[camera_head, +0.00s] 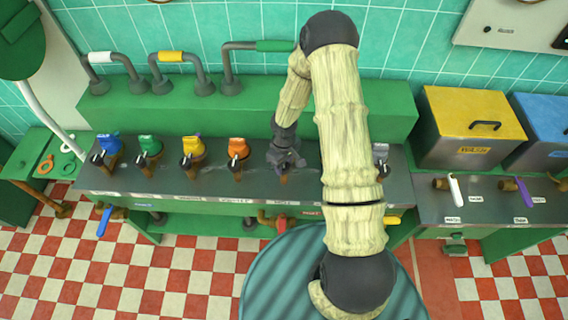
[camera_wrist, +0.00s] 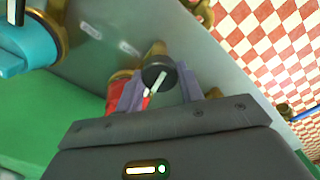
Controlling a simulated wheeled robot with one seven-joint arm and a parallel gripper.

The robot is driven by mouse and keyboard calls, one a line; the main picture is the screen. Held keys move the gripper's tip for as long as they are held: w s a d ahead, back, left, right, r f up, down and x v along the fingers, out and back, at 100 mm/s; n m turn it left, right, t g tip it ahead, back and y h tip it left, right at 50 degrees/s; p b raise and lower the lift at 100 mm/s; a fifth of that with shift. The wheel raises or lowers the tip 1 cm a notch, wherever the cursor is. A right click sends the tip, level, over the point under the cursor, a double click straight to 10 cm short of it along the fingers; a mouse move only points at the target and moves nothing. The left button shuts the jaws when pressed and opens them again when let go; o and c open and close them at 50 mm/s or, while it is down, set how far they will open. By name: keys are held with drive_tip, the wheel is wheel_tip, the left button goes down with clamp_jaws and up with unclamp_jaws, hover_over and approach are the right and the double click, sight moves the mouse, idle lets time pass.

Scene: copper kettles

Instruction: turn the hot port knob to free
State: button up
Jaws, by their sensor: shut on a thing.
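My gripper (camera_head: 286,162) reaches down to the port right of the orange one on the grey metal bench. In the wrist view my gripper's two grey fingers (camera_wrist: 160,90) are shut on the hot port knob (camera_wrist: 157,72), one on each side. The knob is round and black with a white pointer line slanting across its face. A red part (camera_wrist: 118,92) and brass fittings show behind the fingers. In the head view the knob is mostly hidden by my gripper. A small label below this port is hard to read.
Blue (camera_head: 109,145), green (camera_head: 149,147), yellow (camera_head: 192,149) and orange (camera_head: 238,151) ports stand in a row to the left. A teal part (camera_wrist: 22,48) is close by in the wrist view. My arm hides part of the bench. A yellow-lidded bin (camera_head: 470,118) stands at right.

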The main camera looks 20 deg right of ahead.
sight(284, 166)
drive_tip(key=n, duration=0.4)
drive_tip(key=shift+r+n+p, duration=0.1)
drive_tip(key=shift+n+p, duration=0.25)
drive_tip(key=shift+n, duration=1.45)
drive_tip(key=o, duration=1)
wheel_tip(284, 166, up, 17)
drive_tip(key=b, duration=0.1)
drive_tip(key=shift+r, duration=0.15)
drive_tip(key=shift+s, duration=0.1)
